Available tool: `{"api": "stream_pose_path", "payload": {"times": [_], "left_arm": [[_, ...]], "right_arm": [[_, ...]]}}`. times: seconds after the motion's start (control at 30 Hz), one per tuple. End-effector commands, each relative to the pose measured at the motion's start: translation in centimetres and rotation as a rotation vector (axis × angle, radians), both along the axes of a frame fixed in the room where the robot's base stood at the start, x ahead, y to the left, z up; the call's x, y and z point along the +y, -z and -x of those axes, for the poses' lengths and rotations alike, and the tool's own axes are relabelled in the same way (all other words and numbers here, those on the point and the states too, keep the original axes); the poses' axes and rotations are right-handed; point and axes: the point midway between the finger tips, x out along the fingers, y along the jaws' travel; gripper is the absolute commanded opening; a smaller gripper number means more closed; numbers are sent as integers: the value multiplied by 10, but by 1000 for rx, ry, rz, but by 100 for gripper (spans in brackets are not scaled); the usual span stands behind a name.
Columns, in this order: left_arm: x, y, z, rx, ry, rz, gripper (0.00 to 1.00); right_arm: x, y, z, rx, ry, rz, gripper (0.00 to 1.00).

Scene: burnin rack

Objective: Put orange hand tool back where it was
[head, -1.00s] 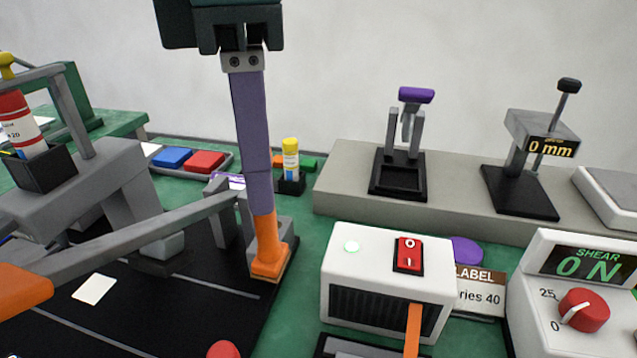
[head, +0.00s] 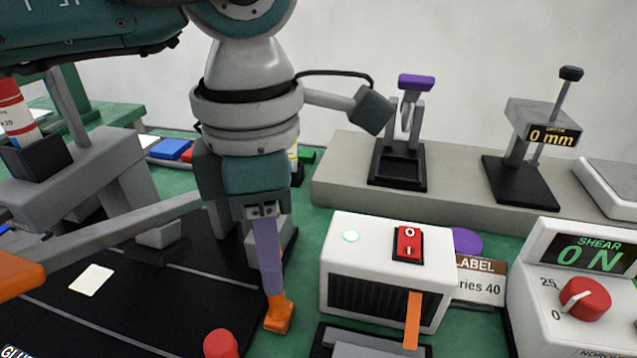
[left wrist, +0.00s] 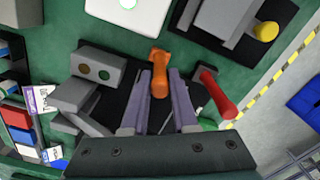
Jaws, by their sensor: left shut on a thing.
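The orange hand tool (head: 279,314) is at the tips of my left gripper's long purple fingers (head: 270,292), near the right edge of the black mat. In the left wrist view the orange tool (left wrist: 159,62) lies between and beyond the two purple fingertips (left wrist: 161,88). The left gripper is shut on it and points downward. I cannot tell whether the tool touches the surface below. My right gripper is not in view.
A white box (head: 345,265) with a red switch stands right of the tool. A red knob (head: 220,343) is close to its left. A grey lever with an orange end (head: 18,277) reaches in from the left over the black mat (head: 140,300). Green table shows between.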

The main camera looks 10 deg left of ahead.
Motion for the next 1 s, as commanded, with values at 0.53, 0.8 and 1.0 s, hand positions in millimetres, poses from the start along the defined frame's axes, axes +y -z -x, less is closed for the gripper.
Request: {"api": "stream_pose_path", "payload": {"times": [0.53,0.8,1.0], "left_arm": [[0,2,0,0,0,0,56],[0,-24,-2,-5,1,1,56],[0,-70,-2,-6,1,1,56]], "right_arm": [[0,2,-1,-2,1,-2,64],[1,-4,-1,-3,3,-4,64],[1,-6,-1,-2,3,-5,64]]}}
